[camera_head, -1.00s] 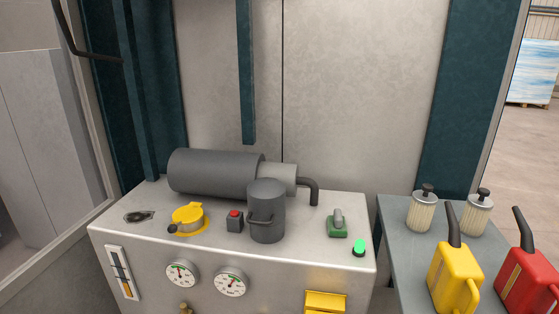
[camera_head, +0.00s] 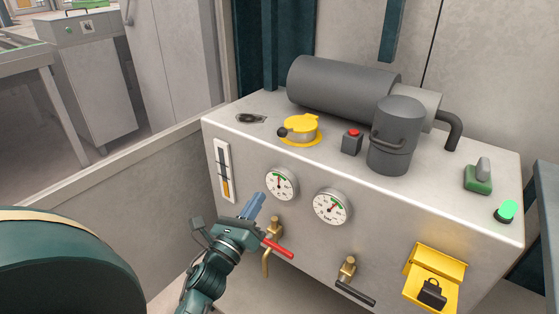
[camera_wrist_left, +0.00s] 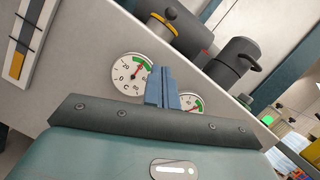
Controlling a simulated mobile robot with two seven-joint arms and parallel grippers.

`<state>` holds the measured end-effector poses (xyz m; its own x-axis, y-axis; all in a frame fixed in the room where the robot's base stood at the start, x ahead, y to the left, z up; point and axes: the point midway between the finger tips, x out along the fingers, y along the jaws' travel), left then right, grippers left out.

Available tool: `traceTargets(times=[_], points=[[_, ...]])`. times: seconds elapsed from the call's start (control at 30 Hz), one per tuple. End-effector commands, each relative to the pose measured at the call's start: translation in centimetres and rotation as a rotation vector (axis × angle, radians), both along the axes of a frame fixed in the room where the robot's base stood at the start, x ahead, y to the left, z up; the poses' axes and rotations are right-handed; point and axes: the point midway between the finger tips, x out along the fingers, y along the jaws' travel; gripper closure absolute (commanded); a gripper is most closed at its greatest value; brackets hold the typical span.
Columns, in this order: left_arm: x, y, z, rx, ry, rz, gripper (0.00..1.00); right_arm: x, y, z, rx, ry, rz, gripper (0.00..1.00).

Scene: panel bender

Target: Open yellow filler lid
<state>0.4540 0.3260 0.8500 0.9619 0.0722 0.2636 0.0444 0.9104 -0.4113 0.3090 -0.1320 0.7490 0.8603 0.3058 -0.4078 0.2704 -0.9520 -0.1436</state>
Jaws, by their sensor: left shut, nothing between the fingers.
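The yellow filler lid (camera_head: 301,127) sits closed on top of the white machine cabinet, with a dark knob at its left edge. In the left wrist view the yellow filler (camera_wrist_left: 162,29) shows only partly, near the top. My left gripper (camera_head: 257,200) is in front of the cabinet's front face, below and left of the lid and apart from it. Its blue fingers (camera_wrist_left: 163,86) are together and hold nothing. My right gripper is not in view.
A red button box (camera_head: 352,141), a grey canister (camera_head: 396,136) and a large grey cylinder (camera_head: 342,86) stand near the lid. Gauges (camera_head: 281,183) and a red-handled valve (camera_head: 275,240) project from the front face. A yellow lockout box (camera_head: 435,277) hangs at right.

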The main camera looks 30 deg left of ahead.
Motion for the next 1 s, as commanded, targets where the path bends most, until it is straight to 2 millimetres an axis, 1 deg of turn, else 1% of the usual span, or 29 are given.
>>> traceTargets(times=[0.03,0.1,0.2,0.27,0.37,0.47,0.6,0.77,0.83,1.0], points=[[0.2,0.4,-0.3,0.086,-0.013,0.024,1.00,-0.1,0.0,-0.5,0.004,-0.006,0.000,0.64],[0.3,0.6,-0.2,0.179,-0.024,0.046,1.00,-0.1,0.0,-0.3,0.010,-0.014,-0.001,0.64],[0.5,0.8,0.1,0.245,-0.031,0.063,1.00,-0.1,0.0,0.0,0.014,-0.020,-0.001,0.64],[0.9,0.9,0.3,0.257,-0.031,0.065,1.00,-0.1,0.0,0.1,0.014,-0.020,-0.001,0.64],[2.0,0.9,0.9,0.258,-0.034,0.064,1.00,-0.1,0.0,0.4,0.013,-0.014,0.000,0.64],[3.8,1.0,1.6,0.255,-0.034,0.064,1.00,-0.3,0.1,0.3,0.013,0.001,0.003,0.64],[6.8,1.2,2.5,0.253,-0.033,0.063,1.00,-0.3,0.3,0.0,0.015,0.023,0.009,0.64],[9.9,1.4,3.5,0.252,-0.032,0.063,1.00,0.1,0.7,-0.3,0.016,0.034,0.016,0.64],[10.4,1.6,4.7,0.255,-0.032,0.064,1.00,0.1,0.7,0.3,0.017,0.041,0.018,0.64],[11.3,1.9,6.3,0.253,-0.031,0.064,1.00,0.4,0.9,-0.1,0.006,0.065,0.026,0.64]])
